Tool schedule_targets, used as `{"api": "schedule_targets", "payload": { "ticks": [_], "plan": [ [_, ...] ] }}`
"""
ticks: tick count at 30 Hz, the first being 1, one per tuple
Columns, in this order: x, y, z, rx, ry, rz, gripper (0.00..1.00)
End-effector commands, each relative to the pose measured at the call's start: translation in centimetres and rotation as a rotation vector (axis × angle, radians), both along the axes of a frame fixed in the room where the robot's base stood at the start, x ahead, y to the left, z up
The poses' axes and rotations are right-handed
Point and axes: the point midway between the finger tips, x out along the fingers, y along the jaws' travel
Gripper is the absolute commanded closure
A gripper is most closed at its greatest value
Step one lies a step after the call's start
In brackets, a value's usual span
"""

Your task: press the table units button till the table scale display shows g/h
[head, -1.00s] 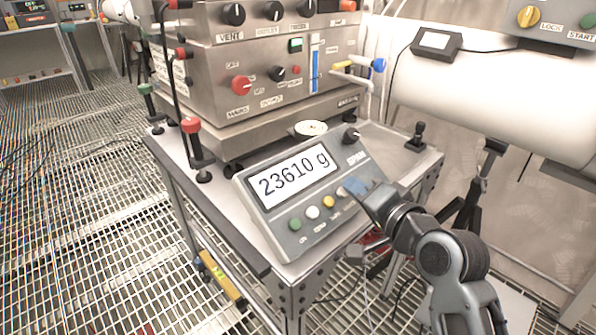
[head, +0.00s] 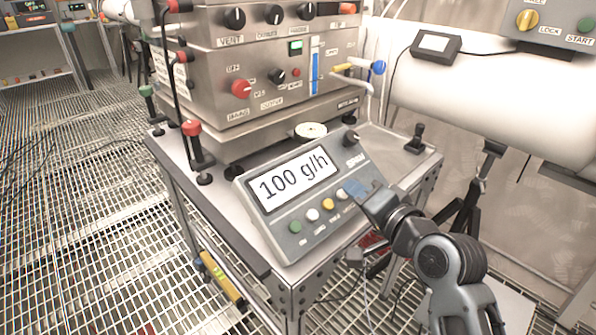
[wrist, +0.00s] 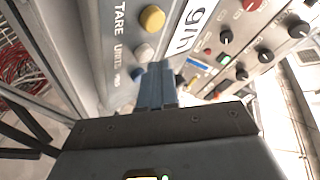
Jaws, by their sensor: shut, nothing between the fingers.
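The grey table scale (head: 285,246) sits tilted on the front of the metal table. Its display (head: 291,181) reads "100 g/h". The pale units button (head: 341,195) is right of the yellow tare button (head: 328,203); it also shows in the wrist view (wrist: 144,52) beside the "UNITS" label. My gripper (head: 355,188) is shut and empty. In the wrist view its blue fingertips (wrist: 156,72) are right by the units button. I cannot tell whether they touch it. A blue button (wrist: 137,75) shows close beside the fingers.
A green button (head: 295,226) and a white button (head: 312,213) are further left on the scale. A steel control box (head: 205,70) with knobs stands behind it. A red-capped post (head: 193,140) stands left, a black joystick (head: 416,138) right.

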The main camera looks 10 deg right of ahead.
Motion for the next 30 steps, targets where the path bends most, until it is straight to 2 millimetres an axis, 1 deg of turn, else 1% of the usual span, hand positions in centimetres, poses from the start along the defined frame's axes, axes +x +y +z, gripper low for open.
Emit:
{"api": "schedule_targets", "payload": {
  "ticks": [8, 25, 30],
  "plan": [
    [-0.1, -0.1, 0.2, 0.0, -0.001, 0.001, 1.0],
    [-2.3, -1.7, 4.4, 0.0, -0.001, 0.0, 1.0],
    [-2.8, -2.0, 5.0, 0.0, 0.0, 0.0, 1.0]
  ]
}}
